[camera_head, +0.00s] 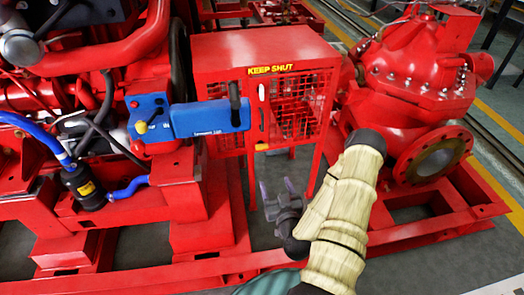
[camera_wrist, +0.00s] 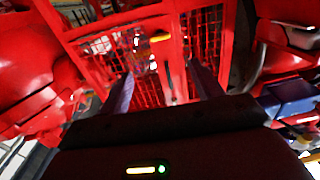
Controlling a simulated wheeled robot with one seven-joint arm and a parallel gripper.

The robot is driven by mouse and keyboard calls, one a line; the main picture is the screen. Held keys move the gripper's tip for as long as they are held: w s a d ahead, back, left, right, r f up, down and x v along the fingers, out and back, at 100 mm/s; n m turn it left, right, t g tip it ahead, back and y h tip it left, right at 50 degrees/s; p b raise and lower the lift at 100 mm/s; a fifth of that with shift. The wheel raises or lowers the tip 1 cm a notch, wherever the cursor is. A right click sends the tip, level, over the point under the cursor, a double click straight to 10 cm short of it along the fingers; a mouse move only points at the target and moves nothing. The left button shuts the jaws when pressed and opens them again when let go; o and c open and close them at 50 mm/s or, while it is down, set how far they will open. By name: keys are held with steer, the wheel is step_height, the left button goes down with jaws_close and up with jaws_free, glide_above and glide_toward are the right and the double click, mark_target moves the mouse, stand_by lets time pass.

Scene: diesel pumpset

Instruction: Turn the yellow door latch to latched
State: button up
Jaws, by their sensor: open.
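The yellow door latch (camera_head: 262,147) is a small tab low on the red door frame of the mesh cage, below a white handle (camera_head: 262,92). It lies roughly level in the head view. In the wrist view the yellow latch (camera_wrist: 160,37) shows beyond the fingertips, near the top middle. My gripper (camera_head: 277,184) is open and empty, in front of and below the latch in the head view, apart from it. In the wrist view my gripper's (camera_wrist: 161,70) two fingers stand wide apart, with the door between them.
The red cage (camera_head: 225,45) carries a "KEEP SHUT" label. A blue box (camera_head: 208,118) and a black lever (camera_head: 235,95) are left of the latch. A red pump (camera_head: 420,70) stands right. A red base rail (camera_head: 420,235) runs below my arm.

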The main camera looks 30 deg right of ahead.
mark_target(262, 149)
steer(key=b+x, duration=0.5)
steer(key=x, duration=1.1)
steer(key=shift+w+f, duration=0.1)
steer(key=shift+w, duration=0.7)
steer(key=c, duration=1)
